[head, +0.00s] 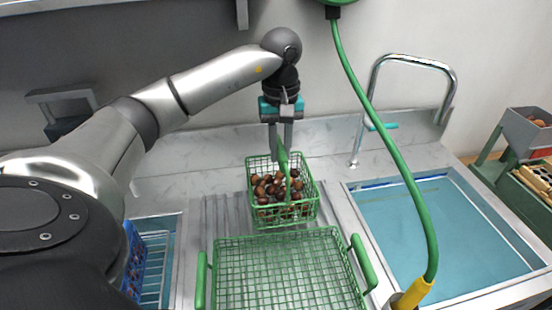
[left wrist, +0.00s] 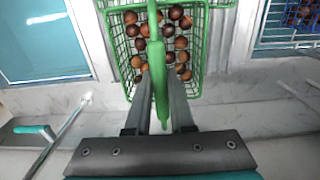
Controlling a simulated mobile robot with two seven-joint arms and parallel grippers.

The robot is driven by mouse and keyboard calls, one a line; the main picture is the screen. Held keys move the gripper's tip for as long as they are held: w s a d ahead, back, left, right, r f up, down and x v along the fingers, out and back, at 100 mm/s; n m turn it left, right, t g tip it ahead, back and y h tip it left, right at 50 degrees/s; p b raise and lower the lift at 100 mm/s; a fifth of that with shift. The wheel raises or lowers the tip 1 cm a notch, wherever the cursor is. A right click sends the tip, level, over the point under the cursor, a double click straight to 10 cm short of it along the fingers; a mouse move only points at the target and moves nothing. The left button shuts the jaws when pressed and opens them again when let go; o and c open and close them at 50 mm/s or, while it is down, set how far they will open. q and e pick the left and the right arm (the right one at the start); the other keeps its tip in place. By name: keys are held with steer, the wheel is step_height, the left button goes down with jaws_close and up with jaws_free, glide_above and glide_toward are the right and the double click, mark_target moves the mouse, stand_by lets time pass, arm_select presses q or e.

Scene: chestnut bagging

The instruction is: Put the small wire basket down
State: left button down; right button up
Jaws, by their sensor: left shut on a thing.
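The small green wire basket (head: 250,206) holds several brown chestnuts (head: 270,186). It stands on or just above the grooved drainboard behind the large basket; I cannot tell whether its bottom touches. My left gripper (head: 281,150) points down over it and is shut on the basket's green handle. In the left wrist view the handle (left wrist: 158,60) runs between the two fingers (left wrist: 160,112), with the basket wall (left wrist: 122,62) and chestnuts beyond. My right gripper is not in view.
A large, empty-looking green wire basket (head: 290,275) with side handles lies in front. A water-filled sink (head: 450,225) with a tap (head: 372,95) is at right. A green hose (head: 385,150) hangs between. A blue crate (head: 133,262) is at left.

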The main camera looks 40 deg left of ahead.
arm_select(q)
steer(key=shift+w+a, duration=0.7)
steer(key=shift+a, duration=0.2)
steer(key=shift+w+a, duration=0.7)
steer(key=shift+a, duration=0.2)
step_height(320, 180, down, 6)
steer(key=shift+d+f, duration=0.1)
steer(key=shift+f, duration=0.15)
steer(key=shift+w+a+f+p, duration=0.15)
steer(key=shift+a+f+p, duration=0.1)
steer(key=shift+p, duration=0.1)
steer(key=shift+f, duration=0.1)
steer(key=c, duration=0.8)
jaws_free()
